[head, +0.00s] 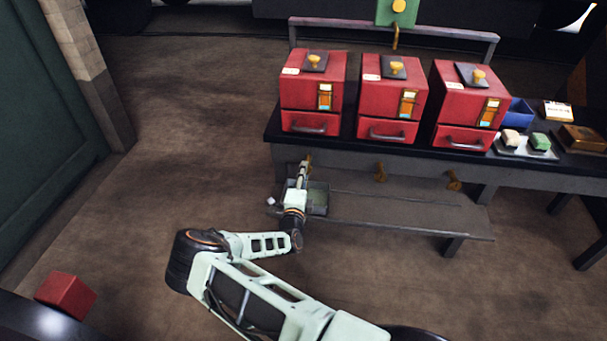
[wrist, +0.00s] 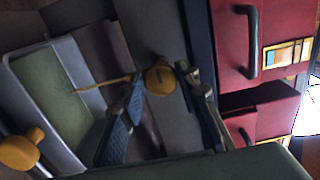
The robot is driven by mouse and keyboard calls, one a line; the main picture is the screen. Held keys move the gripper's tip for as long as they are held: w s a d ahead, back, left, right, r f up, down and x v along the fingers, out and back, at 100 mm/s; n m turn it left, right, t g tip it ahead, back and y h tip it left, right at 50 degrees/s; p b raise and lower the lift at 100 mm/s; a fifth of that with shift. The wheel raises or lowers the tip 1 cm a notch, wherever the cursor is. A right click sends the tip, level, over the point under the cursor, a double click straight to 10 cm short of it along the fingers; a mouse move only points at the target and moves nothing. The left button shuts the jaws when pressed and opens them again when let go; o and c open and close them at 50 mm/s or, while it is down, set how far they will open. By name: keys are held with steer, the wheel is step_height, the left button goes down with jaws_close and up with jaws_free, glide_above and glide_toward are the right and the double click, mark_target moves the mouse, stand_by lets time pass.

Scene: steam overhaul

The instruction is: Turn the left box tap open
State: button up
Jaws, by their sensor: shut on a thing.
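The left red box (head: 313,90) stands on the dark bench, with a drawer front and handle below. Its brass tap (head: 309,158) is under the bench's front edge. My gripper (head: 304,166) reaches up to this tap from the front. In the wrist view the tap's round brass end (wrist: 160,78) sits between the two fingertips of my gripper (wrist: 161,82), which is shut on it. A thin brass piece extends to the left of it there. The fingers hide part of the tap, and its turn angle is hard to tell.
The middle tap (head: 381,172) and right tap (head: 453,180) hang under the bench edge. A grey tray (head: 319,198) with a green bottom is on the low shelf (head: 400,212), beside my gripper. A red block (head: 66,294) lies at lower left. The floor left of the bench is clear.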

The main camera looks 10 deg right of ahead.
steer(key=shift+d, duration=0.1)
stand_by(0.3)
steer(key=o, duration=1.2)
steer(key=shift+c, duration=0.2)
steer(key=shift+s, duration=0.1)
steer(key=v, duration=1.2)
